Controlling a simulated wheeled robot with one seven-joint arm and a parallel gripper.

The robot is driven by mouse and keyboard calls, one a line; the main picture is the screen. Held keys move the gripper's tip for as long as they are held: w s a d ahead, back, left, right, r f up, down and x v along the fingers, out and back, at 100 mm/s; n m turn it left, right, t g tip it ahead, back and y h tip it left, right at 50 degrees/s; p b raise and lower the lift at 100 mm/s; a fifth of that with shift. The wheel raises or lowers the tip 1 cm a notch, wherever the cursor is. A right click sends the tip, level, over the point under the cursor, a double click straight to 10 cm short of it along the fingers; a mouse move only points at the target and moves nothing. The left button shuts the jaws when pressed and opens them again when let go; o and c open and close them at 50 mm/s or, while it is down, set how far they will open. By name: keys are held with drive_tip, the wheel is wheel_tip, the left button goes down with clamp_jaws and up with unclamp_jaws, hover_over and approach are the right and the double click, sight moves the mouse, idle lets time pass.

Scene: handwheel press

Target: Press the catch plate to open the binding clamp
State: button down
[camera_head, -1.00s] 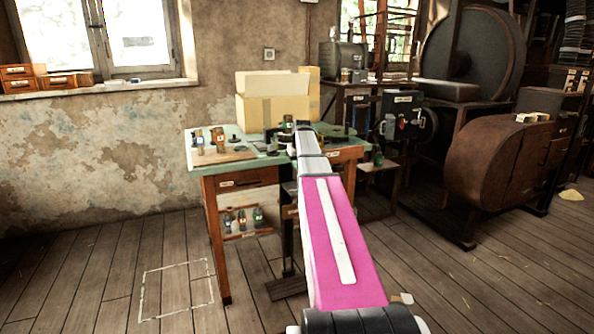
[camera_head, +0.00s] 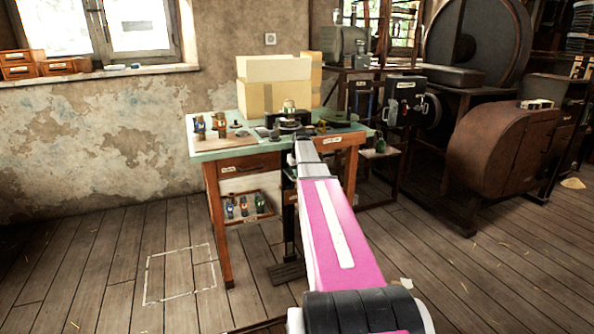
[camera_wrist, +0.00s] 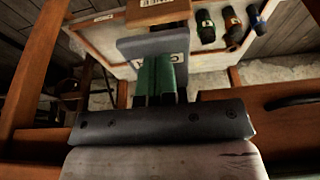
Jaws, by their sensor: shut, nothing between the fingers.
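In the wrist view, my gripper (camera_wrist: 160,64) is shut and empty, with its two dark green fingers side by side. The fingertips lie in front of a blue-grey plate (camera_wrist: 130,46) with a small white label, which looks like the catch plate. I cannot tell whether they touch it. A brown block (camera_wrist: 157,14) with a label is just beyond the plate. In the head view, my arm reaches to the front edge of the workbench and hides my gripper. The dark clamp or press (camera_head: 289,121) stands on the bench top; I cannot tell whether it is open.
The green-topped workbench (camera_head: 222,147) has a drawer (camera_head: 243,167) at left. A tray with several bottles (camera_head: 242,206) sits below it, and also in the wrist view (camera_wrist: 207,26). Cardboard boxes (camera_head: 272,95) stand behind. A dark pedal (camera_head: 286,272) is on the floor. Floor at left is clear.

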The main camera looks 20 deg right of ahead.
drive_tip(key=shift+f, duration=0.1)
drive_tip(key=shift+f, duration=1.45)
wheel_tip(320, 180, up, 4)
drive_tip(key=shift+a+r, duration=0.1)
drive_tip(key=shift+r, duration=0.15)
drive_tip(key=v, duration=0.9)
drive_tip(key=shift+r, duration=0.4)
drive_tip(key=shift+s, duration=0.15)
drive_tip(key=s+a+f+g, duration=0.1)
drive_tip(key=s+a+f, duration=1)
drive_tip(key=s+f, duration=0.2)
drive_tip(key=s+a+f+g, duration=0.2)
drive_tip(key=s+a+f, duration=0.9)
drive_tip(key=s, duration=0.6)
wheel_tip(320, 180, down, 3)
drive_tip(key=shift+s+a+r, duration=0.2)
drive_tip(key=shift+a, duration=0.05)
